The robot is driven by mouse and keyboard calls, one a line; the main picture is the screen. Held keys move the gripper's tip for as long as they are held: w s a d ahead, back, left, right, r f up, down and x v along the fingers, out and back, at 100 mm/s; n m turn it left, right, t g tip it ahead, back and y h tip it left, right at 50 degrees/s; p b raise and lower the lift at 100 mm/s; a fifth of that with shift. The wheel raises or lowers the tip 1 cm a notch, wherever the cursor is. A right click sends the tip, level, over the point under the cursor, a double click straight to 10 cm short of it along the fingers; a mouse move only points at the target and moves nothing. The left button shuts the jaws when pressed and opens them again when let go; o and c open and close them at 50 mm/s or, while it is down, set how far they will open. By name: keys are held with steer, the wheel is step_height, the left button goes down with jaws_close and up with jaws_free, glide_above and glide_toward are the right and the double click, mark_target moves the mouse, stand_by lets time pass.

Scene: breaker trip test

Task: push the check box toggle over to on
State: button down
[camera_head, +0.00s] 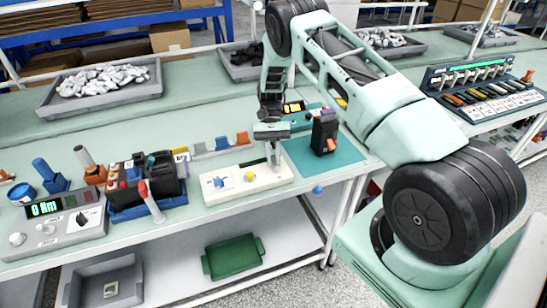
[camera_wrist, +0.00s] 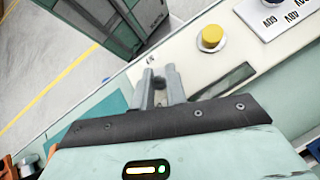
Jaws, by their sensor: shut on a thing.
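The check box (camera_head: 235,192) is a long cream box at the bench's front edge. It has a blue knob (camera_head: 219,182) on a white plate and a yellow button (camera_head: 250,176); the button also shows in the wrist view (camera_wrist: 211,38). My gripper (camera_head: 274,165) points down at the box's right end. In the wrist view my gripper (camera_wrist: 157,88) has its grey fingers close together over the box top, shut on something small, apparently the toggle. The fingers hide most of it, so its position cannot be read. A dark strip (camera_wrist: 225,80) lies beside the fingers.
A dark breaker (camera_head: 324,133) with an orange lever stands on a teal mat (camera_head: 345,157) right of the box. A black device in a blue holder (camera_head: 140,210) and a meter (camera_head: 55,230) stand left. Coloured parts (camera_head: 222,144) line up behind the box.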

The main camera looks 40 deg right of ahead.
steer(key=shift+d, duration=0.15)
steer(key=c, duration=1.4)
jaws_free()
steer(key=shift+c, duration=0.2)
steer(key=p+v, duration=0.3)
steer(key=v, duration=1.4)
steer(key=shift+r+p, duration=0.2)
steer(key=shift+p, duration=0.1)
steer(key=shift+w+f, duration=0.1)
steer(key=shift+w, duration=0.05)
